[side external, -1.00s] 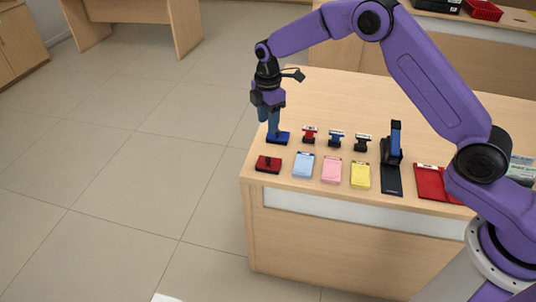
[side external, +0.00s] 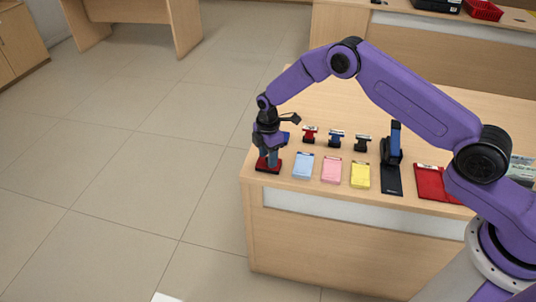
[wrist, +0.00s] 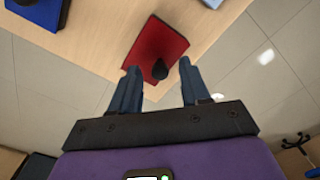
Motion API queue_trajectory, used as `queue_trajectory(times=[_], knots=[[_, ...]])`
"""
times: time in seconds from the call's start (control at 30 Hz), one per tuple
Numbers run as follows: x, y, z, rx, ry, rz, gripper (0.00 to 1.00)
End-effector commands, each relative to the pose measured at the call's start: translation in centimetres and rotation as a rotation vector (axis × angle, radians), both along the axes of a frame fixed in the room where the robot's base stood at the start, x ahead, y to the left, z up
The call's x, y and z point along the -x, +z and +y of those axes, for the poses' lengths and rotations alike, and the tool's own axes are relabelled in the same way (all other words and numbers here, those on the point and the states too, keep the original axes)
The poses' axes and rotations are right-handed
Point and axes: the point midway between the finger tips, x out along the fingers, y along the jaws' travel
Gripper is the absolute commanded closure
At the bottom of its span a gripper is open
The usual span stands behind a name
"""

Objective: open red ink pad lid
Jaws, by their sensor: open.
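The red ink pad (side external: 261,169) lies near the front left corner of the counter, its lid closed. In the wrist view its red lid (wrist: 150,45) carries a dark round knob (wrist: 160,70). My gripper (side external: 268,161) points down over the pad. In the wrist view my gripper (wrist: 159,68) is open, with one finger on each side of the knob. I cannot tell whether the fingers touch the lid.
A blue ink pad (side external: 288,138) sits behind, partly hidden by my gripper. Several stamps (side external: 336,138) stand in a row to the right. Light blue (side external: 302,166), pink (side external: 331,169) and yellow (side external: 360,175) pads lie along the front. The counter edge is close by.

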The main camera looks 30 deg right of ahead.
Motion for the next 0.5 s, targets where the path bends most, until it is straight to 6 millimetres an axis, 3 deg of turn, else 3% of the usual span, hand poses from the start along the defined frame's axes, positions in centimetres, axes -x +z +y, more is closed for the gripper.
queue_trajectory(times=[0.17, 0.2, 0.33, 0.5], knots=[[-0.01, 0.00, 0.00, 0.000, 0.000, -0.001, 0.54], [-0.01, 0.00, 0.00, 0.000, 0.000, 0.000, 0.57], [-0.01, 0.01, 0.00, 0.000, 0.000, 0.000, 0.99], [-0.05, 0.02, -0.04, 0.000, -0.001, 0.000, 1.00]])
